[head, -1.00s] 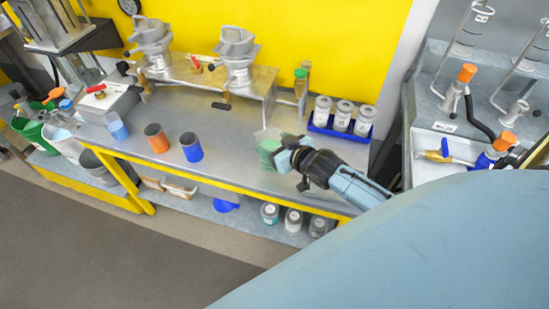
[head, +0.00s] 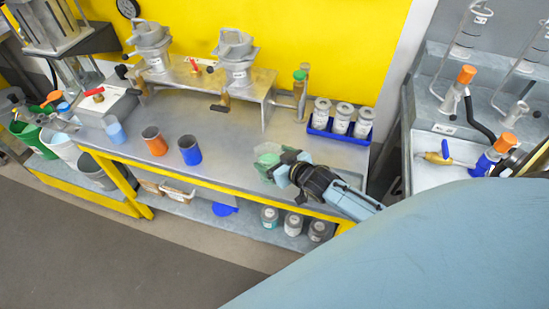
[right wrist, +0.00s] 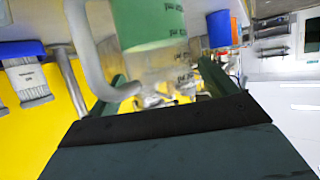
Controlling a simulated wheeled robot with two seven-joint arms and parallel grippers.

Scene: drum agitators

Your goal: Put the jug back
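The jug (head: 267,159) is clear with a green part and is near the front edge of the workbench, right of the blue cup. My right gripper (head: 283,168) is at the jug, and its arm comes in from the lower right. In the right wrist view the jug (right wrist: 150,22) appears upside down, its handle at the left. Its clear wall lies between the two spread green fingers (right wrist: 165,85), which appear shut on it. I cannot tell whether its base touches the bench. My left gripper is not in view.
The workbench (head: 225,165) also holds an orange cup (head: 154,141), a blue cup (head: 190,150) and a blue rack (head: 320,125) of several jars. A metal stand (head: 200,87) with two machines is at the back. Bare bench lies between the blue cup and the jug.

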